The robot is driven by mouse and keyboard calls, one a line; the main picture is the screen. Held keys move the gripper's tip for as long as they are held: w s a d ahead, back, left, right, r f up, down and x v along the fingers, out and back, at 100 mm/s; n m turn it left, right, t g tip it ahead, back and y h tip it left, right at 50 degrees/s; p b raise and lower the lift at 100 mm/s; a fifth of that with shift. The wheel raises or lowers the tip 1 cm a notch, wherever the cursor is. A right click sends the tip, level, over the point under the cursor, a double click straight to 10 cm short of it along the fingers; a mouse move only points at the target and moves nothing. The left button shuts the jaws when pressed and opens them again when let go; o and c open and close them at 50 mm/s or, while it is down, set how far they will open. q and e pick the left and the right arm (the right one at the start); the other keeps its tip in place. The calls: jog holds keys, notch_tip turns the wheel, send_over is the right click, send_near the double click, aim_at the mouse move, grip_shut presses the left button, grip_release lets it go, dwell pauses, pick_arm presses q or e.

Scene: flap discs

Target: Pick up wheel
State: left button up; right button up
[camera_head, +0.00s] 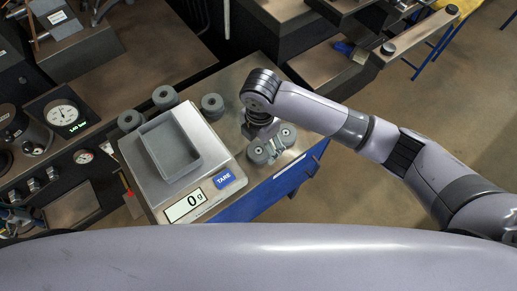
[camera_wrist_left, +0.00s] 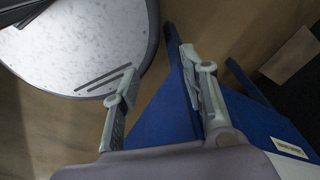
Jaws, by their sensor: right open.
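Several grey wheels stand on the workbench around the scale. One wheel (camera_head: 165,97) is behind the scale, another (camera_head: 130,121) is at its left back corner, and a third (camera_head: 212,105) is at its right back corner. The right gripper points down and is open. My left gripper (camera_wrist_left: 160,85) is open and empty in the left wrist view.
The scale (camera_head: 207,140) carries an empty-looking grey tray (camera_head: 146,140) and reads 0 g. A gauge panel (camera_head: 62,113) is at the left. The left wrist view shows a round pale surface (camera_wrist_left: 75,45) and a blue structure (camera_wrist_left: 160,120) near the left fingers.

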aim_at(258, 151)
jog(key=shift+a+f+p, duration=0.15)
jog(key=shift+f+p, duration=0.2)
jog(key=shift+f, duration=0.8)
jog(key=shift+a+f+p, duration=0.15)
jog(key=shift+f+p, duration=0.15)
jog(key=shift+f, duration=0.8)
jog(key=c, duration=1.4)
